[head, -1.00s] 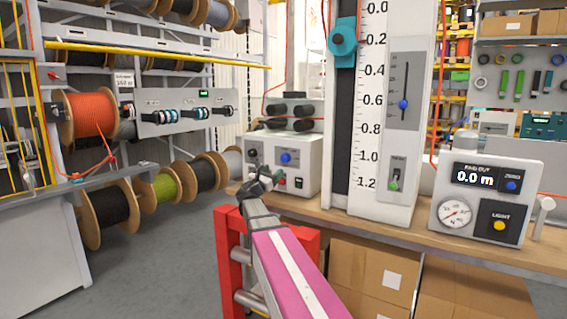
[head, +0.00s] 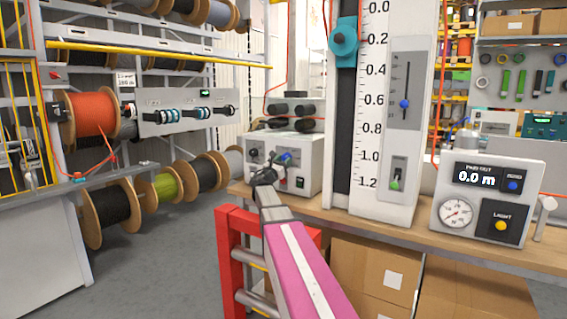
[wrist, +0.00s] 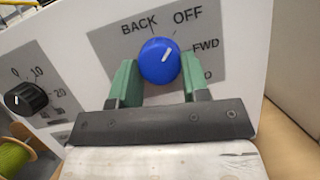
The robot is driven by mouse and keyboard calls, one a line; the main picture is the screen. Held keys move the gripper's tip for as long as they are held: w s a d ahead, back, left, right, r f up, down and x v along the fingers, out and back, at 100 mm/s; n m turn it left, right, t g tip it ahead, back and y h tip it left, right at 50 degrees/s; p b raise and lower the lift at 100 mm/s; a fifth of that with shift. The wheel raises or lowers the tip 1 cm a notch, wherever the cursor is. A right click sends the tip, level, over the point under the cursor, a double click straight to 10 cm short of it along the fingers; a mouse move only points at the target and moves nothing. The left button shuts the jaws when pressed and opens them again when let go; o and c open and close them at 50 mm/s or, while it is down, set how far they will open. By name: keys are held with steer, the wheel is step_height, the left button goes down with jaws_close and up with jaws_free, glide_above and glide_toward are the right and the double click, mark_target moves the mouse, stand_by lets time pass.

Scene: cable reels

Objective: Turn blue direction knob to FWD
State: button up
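The blue direction knob (wrist: 159,60) sits on a grey panel marked BACK, OFF and FWD. Its white pointer line points up and right toward the OFF label, with FWD lower to the right. My gripper (wrist: 160,68) is open, with one green finger on each side of the knob. The fingers look very close to the knob's sides; whether they touch it I cannot tell.
A black dial (wrist: 26,97) with a number scale is left of the knob. The tall scale column (head: 385,200) and the readout box (head: 485,238) stand to the right on the bench. A red frame (head: 232,265) stands below.

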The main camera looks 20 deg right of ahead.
steer(key=shift+c, duration=0.9)
steer(key=shift+m, duration=0.4)
steer(key=m+g, duration=0.1)
steer(key=m, duration=0.2)
steer(key=m+g+h, duration=0.1)
steer(key=m+g, duration=0.1)
steer(key=shift+w+a+r+m, duration=0.1)
steer(key=shift+w+a+m, duration=0.05)
steer(key=shift+m, duration=0.25)
steer(key=shift+r+m+g, duration=0.1)
steer(key=shift+m+g, duration=1.1)
steer(key=shift+m, duration=1.6)
steer(key=o, duration=0.9)
steer(key=shift+y, duration=0.3)
steer(key=shift+a, duration=0.2)
